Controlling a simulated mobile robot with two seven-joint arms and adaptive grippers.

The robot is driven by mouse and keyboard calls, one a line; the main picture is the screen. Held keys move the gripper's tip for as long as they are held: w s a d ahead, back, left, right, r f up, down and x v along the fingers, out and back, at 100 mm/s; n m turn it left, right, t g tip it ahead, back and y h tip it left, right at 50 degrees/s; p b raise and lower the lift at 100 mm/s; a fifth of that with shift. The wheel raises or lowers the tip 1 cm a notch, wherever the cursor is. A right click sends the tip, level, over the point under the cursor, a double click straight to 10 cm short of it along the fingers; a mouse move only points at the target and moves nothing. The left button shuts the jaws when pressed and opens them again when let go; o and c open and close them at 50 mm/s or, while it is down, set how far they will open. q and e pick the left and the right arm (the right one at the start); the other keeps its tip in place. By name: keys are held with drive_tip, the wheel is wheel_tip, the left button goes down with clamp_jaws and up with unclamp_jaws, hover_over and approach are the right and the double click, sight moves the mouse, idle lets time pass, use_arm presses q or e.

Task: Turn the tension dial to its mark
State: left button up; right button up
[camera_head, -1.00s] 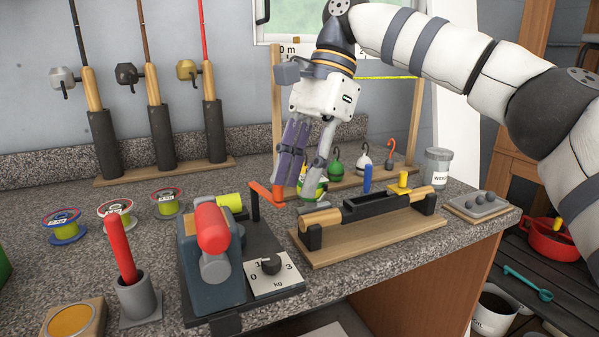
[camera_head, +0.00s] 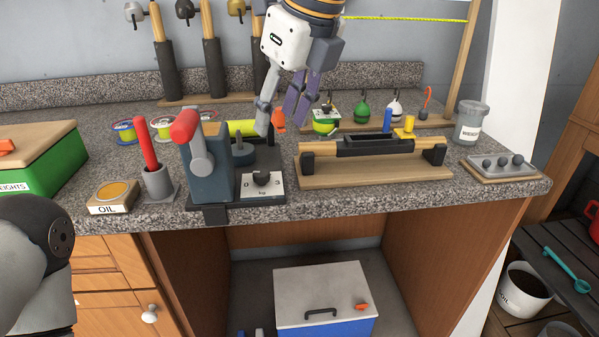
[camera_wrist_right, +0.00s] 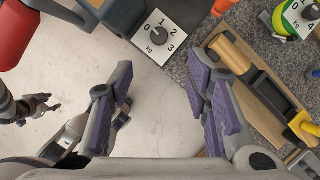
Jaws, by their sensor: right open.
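The tension dial is a black knob (camera_head: 262,178) on a white plate marked 0 to 3 kg, at the front of a dark blue-grey device (camera_head: 208,170) with a red-handled lever. The wrist view shows the dial (camera_wrist_right: 158,32) at the top, beyond the fingers. I cannot make out exactly where its pointer or any target mark is. My right gripper (camera_head: 282,115) is open and empty, above and behind the dial, apart from it. Its two purple-padded fingers (camera_wrist_right: 163,88) are wide apart. My left gripper (camera_wrist_right: 35,108) seems to show small at the wrist view's left edge; its jaw state is unclear.
A wooden rack with a black holder (camera_head: 375,170) stands right of the dial. A red handle in a grey cup (camera_head: 158,183) and an oil pad (camera_head: 115,195) are left. Several floats (camera_head: 362,112) stand behind. The speckled counter's front edge runs just below the device.

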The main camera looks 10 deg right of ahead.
sight(262, 173)
drive_tip(key=shift+m, duration=0.3)
drive_tip(key=x, duration=1.2)
drive_tip(key=shift+w+a+f+b, duration=0.2)
drive_tip(key=shift+b, duration=0.15)
drive_tip(key=shift+c, duration=0.3)
